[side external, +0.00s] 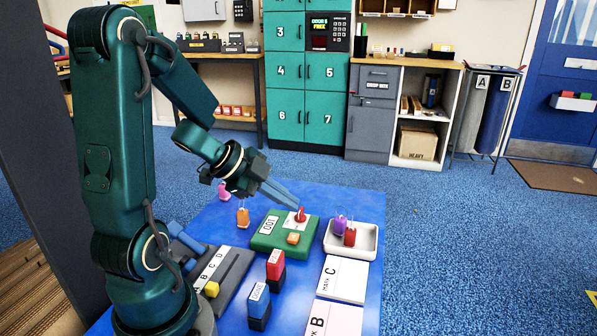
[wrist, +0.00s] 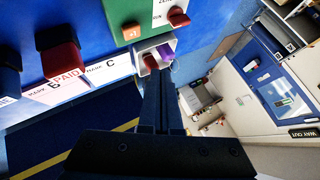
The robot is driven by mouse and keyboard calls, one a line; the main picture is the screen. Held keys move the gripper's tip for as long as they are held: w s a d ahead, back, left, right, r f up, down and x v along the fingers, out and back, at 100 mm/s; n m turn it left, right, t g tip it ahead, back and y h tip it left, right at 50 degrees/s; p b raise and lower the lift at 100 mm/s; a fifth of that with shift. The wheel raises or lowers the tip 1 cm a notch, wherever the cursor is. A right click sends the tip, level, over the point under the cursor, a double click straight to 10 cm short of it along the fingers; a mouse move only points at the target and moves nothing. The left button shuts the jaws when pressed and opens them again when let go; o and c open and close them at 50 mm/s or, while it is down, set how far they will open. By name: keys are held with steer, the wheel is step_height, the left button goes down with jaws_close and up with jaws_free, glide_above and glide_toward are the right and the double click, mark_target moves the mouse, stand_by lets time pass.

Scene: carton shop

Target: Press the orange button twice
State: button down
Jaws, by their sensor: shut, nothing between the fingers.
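A red knob (side external: 301,215) sits on a white plate behind the button on the same box. My gripper (side external: 297,205) is shut and empty, its fingers pointing down and right. In the side view its tips overlap the area just above the red knob; contact cannot be told. In the wrist view the fingers (wrist: 160,75) lie below the button, over the white tray's edge.
Right of the green box, a white tray (side external: 366,251) holds a purple and a red item. Red (side external: 275,262) and blue (side external: 259,300) stamps stand in front, beside cards marked B and C. A grey slider panel (side external: 236,272) lies left.

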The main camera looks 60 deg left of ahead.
mark_target(287, 241)
step_height(287, 241, up, 4)
steer(key=shift+f, duration=0.1)
stand_by(0.5)
steer(key=shift+f, duration=4.4)
steer(key=shift+f, duration=0.4)
